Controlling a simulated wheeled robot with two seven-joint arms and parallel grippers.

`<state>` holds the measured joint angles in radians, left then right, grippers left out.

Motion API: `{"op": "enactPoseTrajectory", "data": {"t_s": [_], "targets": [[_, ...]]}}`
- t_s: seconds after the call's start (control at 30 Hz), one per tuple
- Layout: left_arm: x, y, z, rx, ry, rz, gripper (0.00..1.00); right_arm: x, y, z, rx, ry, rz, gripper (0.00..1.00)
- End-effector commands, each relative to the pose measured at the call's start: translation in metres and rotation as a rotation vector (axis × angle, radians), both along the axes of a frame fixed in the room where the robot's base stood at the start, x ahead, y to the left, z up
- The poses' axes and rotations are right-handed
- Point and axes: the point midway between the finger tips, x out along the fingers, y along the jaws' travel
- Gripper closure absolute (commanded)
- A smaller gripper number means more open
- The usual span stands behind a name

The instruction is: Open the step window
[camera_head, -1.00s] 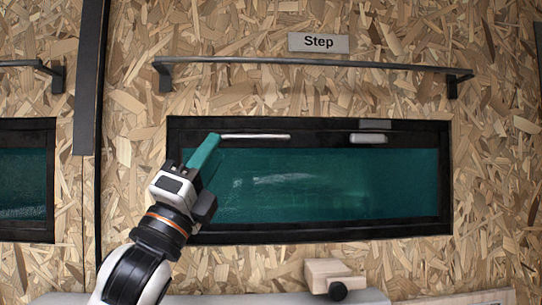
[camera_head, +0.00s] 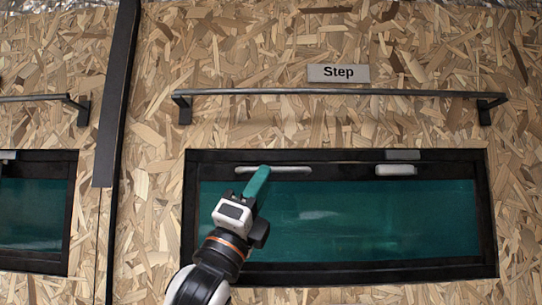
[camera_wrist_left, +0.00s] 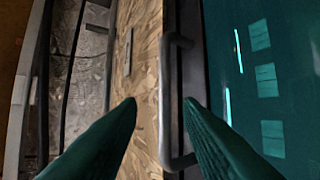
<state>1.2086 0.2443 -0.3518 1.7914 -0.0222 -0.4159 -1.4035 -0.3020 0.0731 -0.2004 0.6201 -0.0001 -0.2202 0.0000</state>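The step window (camera_head: 340,220) is a teal pane in a black frame, below the "Step" sign (camera_head: 339,73). It looks closed. A thin grey bar handle (camera_head: 290,170) runs along the upper left of the window. My left gripper (camera_head: 262,172) reaches up to this handle from below, its green fingers overlapping it. In the left wrist view, the two green fingers (camera_wrist_left: 160,103) stand apart. The handle bar (camera_wrist_left: 166,85) shows between the fingertips, closer to the right finger. I cannot tell whether a finger touches it. My right gripper is out of view.
A small pale latch-like piece (camera_head: 396,170) sits at the window's upper right. A dark rail (camera_head: 340,92) runs above the window. A dark vertical strip (camera_head: 118,110) and another window (camera_head: 35,210) are at the left. The chipboard wall around is mostly clear.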

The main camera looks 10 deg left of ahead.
Motion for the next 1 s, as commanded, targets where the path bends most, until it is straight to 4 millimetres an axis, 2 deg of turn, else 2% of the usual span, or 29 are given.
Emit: {"op": "enactPoseTrajectory", "data": {"t_s": [0.03,0.2,0.63,0.67,0.8,0.87,1.0], "targets": [[0.006,-0.003,0.013,-0.002,0.003,-0.002,0.68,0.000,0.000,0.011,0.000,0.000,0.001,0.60],[0.020,-0.009,0.029,-0.001,0.002,-0.001,0.68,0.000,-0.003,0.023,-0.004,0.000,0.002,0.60],[0.027,-0.013,0.034,0.000,0.001,0.000,0.68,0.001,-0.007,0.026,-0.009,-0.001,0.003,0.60],[0.026,-0.013,0.034,0.000,0.001,0.000,0.69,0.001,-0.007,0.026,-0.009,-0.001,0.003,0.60],[0.026,-0.012,0.034,0.000,0.001,0.000,0.92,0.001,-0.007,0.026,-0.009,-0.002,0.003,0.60],[0.027,-0.012,0.034,0.000,0.002,0.001,1.00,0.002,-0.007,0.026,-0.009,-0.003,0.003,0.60],[0.027,-0.012,0.034,0.000,0.002,0.001,1.00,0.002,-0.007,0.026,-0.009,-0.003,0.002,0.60]]}}
